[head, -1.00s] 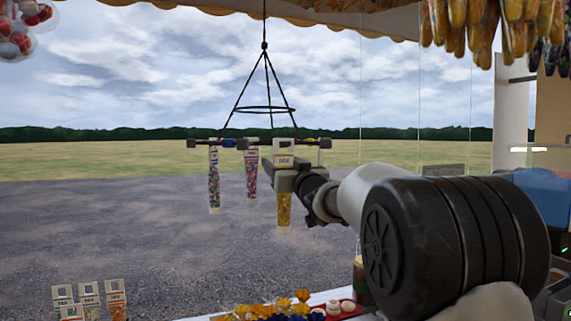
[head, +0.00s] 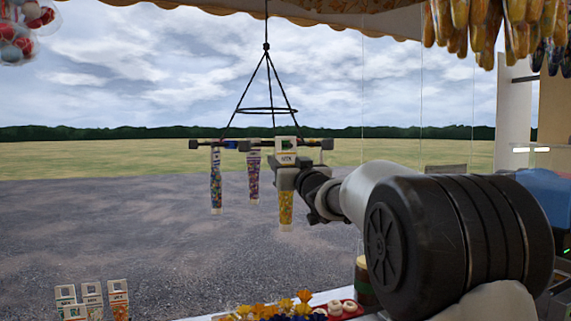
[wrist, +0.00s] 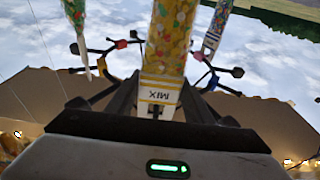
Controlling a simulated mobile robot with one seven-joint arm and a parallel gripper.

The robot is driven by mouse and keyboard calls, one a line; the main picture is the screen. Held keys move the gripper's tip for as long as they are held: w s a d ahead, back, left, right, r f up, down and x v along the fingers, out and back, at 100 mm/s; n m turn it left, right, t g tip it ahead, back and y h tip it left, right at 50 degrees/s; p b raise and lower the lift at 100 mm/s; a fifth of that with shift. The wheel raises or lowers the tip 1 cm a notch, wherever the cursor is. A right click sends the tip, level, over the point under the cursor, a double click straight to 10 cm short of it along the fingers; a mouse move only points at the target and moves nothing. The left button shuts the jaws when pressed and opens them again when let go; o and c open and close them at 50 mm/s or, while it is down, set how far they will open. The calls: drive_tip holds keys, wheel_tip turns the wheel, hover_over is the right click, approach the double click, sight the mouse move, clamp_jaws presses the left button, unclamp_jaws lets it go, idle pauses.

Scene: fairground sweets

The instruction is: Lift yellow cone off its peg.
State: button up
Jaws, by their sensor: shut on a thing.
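The yellow cone (head: 286,208) is a clear, narrow bag of yellow sweets with a white header card. It hangs upright at the black hanging rack (head: 205,144), its card overlapping the front right of the rack. I cannot tell whether the card's hole is around a peg. My gripper (head: 284,179) is shut on the cone just below the card, coming from the right. In the wrist view the yellow cone (wrist: 172,40) with its "MIX" card stands between the fingers of my gripper (wrist: 160,92). The fingertips are partly hidden.
A multicoloured cone (head: 215,182) and a purple cone (head: 253,178) hang left of the yellow one. The rack hangs from a cord under the awning. Several carded packs (head: 92,297) stand at lower left. Bagged yellow goods (head: 480,25) hang at upper right.

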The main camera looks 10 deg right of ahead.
drive_tip(key=shift+s, duration=0.1)
idle(0.5)
drive_tip(key=shift+s+d+b, duration=0.15)
drive_tip(key=shift+s+b, duration=0.2)
drive_tip(key=shift+s, duration=0.35)
drive_tip(key=shift+r+b+v, duration=0.2)
drive_tip(key=shift+b+v, duration=0.1)
drive_tip(key=shift+v, duration=0.65)
drive_tip(key=shift+r+b+v, duration=0.2)
drive_tip(key=shift+b+v, duration=0.05)
drive_tip(key=shift+v, duration=0.7)
